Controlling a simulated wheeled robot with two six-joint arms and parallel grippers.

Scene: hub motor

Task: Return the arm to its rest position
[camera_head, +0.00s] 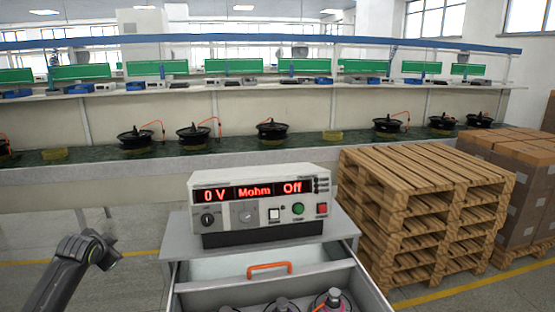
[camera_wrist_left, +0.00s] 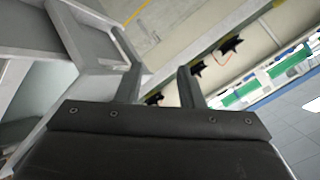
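My left arm comes in from the lower left in the head view, and its gripper end (camera_head: 98,248) is raised over the floor, left of the metal cart. In the left wrist view the two fingers of my left gripper (camera_wrist_left: 160,85) stand apart with nothing between them. The gripper is open and empty and touches nothing that I can see. My right arm and right gripper are not in view.
A tester (camera_head: 258,205) reading "0 V Mohm Off" stands on the cart (camera_head: 178,240). The cart's drawer with an orange handle (camera_head: 269,268) is open and holds several items. Wooden pallets (camera_head: 425,205) stand right. Hub motors (camera_head: 135,138) line the far bench. Floor left is clear.

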